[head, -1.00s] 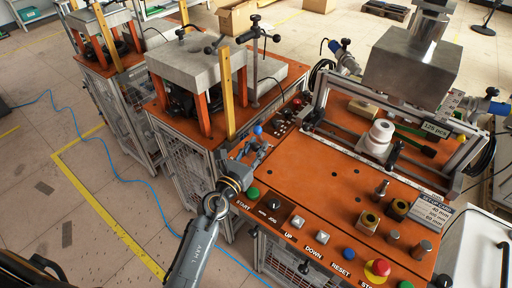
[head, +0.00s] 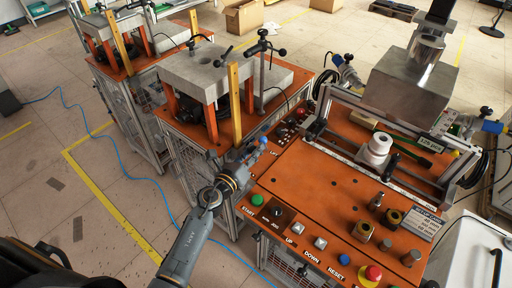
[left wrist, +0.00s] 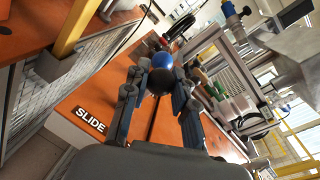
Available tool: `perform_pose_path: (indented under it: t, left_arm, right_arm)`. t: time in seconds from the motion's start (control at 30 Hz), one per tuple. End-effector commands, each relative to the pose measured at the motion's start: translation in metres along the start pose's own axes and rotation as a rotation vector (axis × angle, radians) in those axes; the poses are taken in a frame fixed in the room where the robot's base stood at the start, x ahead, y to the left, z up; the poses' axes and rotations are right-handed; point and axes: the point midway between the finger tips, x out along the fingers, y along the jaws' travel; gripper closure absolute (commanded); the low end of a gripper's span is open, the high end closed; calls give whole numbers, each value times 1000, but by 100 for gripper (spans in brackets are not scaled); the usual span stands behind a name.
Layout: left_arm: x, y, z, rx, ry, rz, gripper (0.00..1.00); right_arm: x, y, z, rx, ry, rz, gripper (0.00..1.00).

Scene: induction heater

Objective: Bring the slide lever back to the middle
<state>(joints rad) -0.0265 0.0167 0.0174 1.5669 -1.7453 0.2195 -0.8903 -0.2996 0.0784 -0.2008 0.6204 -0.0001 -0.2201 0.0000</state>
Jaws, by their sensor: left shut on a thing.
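My left gripper (head: 250,151) is at the left edge of the orange panel of the near machine. In the left wrist view its two fingers (left wrist: 158,92) are closed around a black ball knob (left wrist: 160,82), which appears to be the slide lever's. A "SLIDE" label (left wrist: 90,119) is on the panel beside it. A blue ball knob (left wrist: 162,60) shows just beyond the black one; it also shows in the head view (head: 263,139). The fingers hide the lever's shaft, so its exact tilt cannot be told. My right gripper is not in view.
The orange panel (head: 310,185) carries a green START button (head: 257,200), other buttons and a red stop knob (head: 372,273). A yellow upright (head: 235,105) stands close behind my left gripper. A white spool-like part (head: 377,150) sits on the right.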

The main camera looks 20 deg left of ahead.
Motion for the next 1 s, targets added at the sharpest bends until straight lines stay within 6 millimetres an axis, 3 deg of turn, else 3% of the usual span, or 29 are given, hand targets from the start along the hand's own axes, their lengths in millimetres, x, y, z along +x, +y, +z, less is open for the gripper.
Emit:
perform_pose_path:
  t: [0.67,0.7,0.8,1.0]
  left_arm:
    - [0,3,-1,-81,19,-3,100]
    - [0,3,-1,-81,19,-3,68]
    - [0,3,0,-80,18,-2,50]
    - [1,4,1,-78,15,-1,50]
  right_arm:
    - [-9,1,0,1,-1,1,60]
    - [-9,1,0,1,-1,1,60]
    - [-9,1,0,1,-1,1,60]
    - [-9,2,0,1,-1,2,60]
